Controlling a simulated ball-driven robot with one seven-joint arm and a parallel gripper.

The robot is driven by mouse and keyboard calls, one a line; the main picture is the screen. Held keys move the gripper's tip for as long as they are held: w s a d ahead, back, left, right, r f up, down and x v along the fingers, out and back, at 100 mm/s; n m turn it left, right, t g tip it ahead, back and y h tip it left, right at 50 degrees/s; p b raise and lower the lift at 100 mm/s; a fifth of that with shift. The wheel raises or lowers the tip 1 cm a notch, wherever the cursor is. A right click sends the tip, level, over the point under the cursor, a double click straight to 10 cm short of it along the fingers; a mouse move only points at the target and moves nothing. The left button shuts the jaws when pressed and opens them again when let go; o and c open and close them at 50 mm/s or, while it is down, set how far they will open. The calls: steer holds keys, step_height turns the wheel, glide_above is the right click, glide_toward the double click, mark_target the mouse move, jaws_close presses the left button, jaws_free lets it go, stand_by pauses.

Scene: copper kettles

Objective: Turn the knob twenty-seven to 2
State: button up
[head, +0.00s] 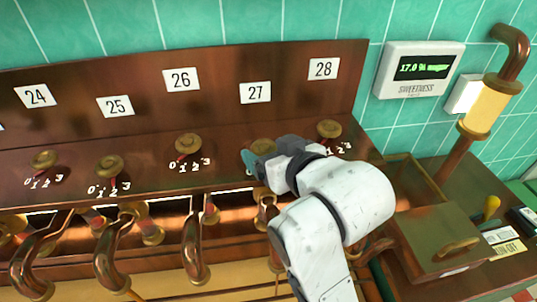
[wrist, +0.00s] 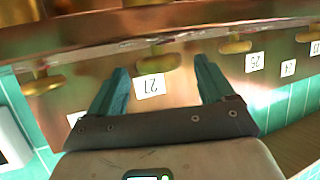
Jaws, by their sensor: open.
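The number 27 plate (head: 255,93) is on the copper back panel. Below it, knob twenty-seven (head: 263,146) is a round brass knob, mostly covered by my gripper (head: 252,160) in the head view. Its dial marks and pointer are hidden there. In the wrist view the picture is upside down; knob twenty-seven (wrist: 158,61) shows between the two teal fingertips of my gripper (wrist: 161,64), with the 27 plate (wrist: 150,86) behind. The fingers are apart, with a gap on both sides of the knob. I cannot tell how deep the knob sits between them.
Knob 26 (head: 188,145) is to the left and knob 28 (head: 329,129) close to the right, behind my wrist. Copper pipes and taps (head: 195,245) stand below the ledge. A sweetness display (head: 419,70) reading 17.0 % is on the tiled wall. A copper box (head: 440,240) stands at right.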

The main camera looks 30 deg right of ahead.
steer(key=shift+w+f, duration=0.2)
steer(key=shift+w, duration=0.4)
steer(key=shift+c, duration=0.4)
steer(key=c, duration=1)
steer(key=shift+d+r+y+p, duration=0.1)
steer(key=shift+y+p, duration=0.2)
steer(key=shift+p, duration=0.15)
steer(key=shift+n+p, duration=0.35)
steer(key=shift+n, duration=0.05)
steer(key=n+y+p, duration=0.1)
steer(key=y+p, duration=0.1)
steer(key=shift+d+r+n+p, duration=0.15)
steer(key=shift+d+n+p, duration=0.15)
steer(key=shift+n, duration=0.1)
steer(key=shift+w+n+g+y+p, duration=0.15)
steer(key=shift+n+g+y+p, duration=0.85)
steer(key=shift+n+y, duration=0.7)
steer(key=shift+f+y, duration=0.25)
steer(key=shift+y, duration=0.15)
